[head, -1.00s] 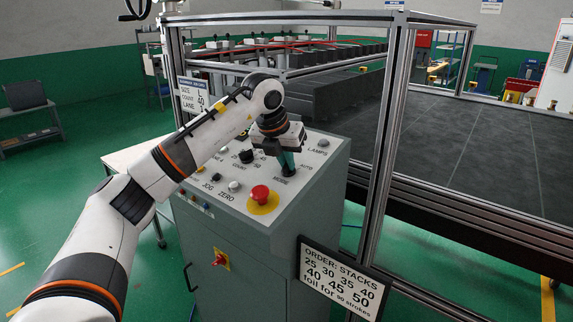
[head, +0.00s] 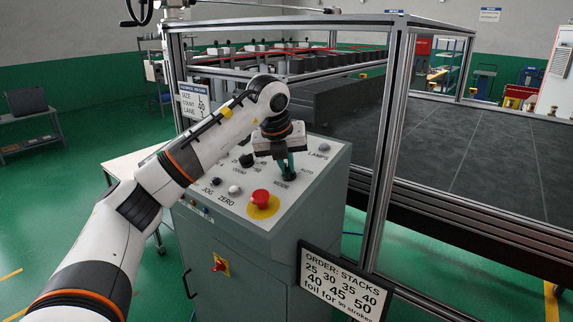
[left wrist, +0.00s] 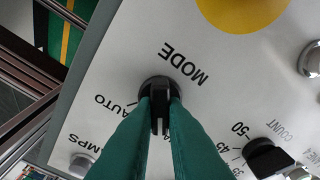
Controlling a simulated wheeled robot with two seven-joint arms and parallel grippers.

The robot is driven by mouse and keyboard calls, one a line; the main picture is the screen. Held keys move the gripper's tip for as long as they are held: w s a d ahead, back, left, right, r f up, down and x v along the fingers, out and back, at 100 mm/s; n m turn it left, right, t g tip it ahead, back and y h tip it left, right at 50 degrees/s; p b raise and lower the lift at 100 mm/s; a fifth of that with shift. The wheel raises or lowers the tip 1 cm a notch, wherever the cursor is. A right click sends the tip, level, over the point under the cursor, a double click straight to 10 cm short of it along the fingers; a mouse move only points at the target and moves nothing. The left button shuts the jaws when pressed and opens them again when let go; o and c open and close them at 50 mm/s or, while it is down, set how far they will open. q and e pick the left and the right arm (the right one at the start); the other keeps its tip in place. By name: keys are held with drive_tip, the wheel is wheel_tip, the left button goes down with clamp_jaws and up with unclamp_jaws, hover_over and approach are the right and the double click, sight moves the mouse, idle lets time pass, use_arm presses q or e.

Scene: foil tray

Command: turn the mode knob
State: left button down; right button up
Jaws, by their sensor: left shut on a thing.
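The black mode knob (left wrist: 160,92) sits on the light control panel, beside the printed words MODE and AUTO in the left wrist view. In the head view the mode knob (head: 289,172) is at the right part of the panel, below my left gripper (head: 285,165). My left gripper shows in the left wrist view as two green fingers (left wrist: 160,115), one on each side of the knob's raised grip. It is shut on the knob. The fingers hide part of the lettering around the knob. My right gripper is out of view.
A red mushroom button (head: 261,198) on a yellow disc stands near the panel's front edge. A black count knob (left wrist: 266,158) and small buttons are close by. A metal frame post (head: 390,150) rises right of the cabinet. An order sign (head: 342,282) hangs at the front.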

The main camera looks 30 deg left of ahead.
use_arm(q)
drive_tip(key=shift+r, duration=0.1)
drive_tip(key=c, duration=1.5)
unclamp_jaws()
drive_tip(key=shift+s, duration=0.1)
drive_tip(key=shift+r, duration=0.2)
drive_tip(key=b+v, duration=0.3)
drive_tip(key=v, duration=0.8)
drive_tip(key=shift+s+r, duration=0.2)
drive_tip(key=shift+r, duration=0.05)
